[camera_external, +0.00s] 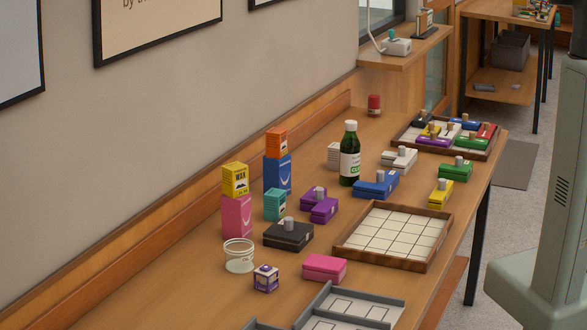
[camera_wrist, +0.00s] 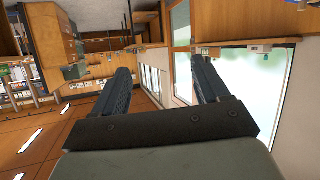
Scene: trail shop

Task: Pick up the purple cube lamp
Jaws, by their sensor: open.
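The purple cube lamp (camera_external: 266,278) is most likely the small purple and white cube near the front of the wooden table. It stands just to the right of and in front of a clear glass jar (camera_external: 239,262), with a small gap to the pink box behind it on the right. My gripper (camera_wrist: 165,82) shows in the wrist view, with its two dark fingers spread apart and nothing between them. It faces the room, shelves and windows, and the cube is not in that view. In the external view the gripper is out of frame.
A pink box (camera_external: 324,268), a black box (camera_external: 288,236) and grey trays (camera_external: 372,298) lie around the cube. Stacked boxes (camera_external: 237,215) stand behind the jar. A green bottle (camera_external: 349,160) and a wooden grid tray (camera_external: 350,243) are farther back. The table's left front is clear.

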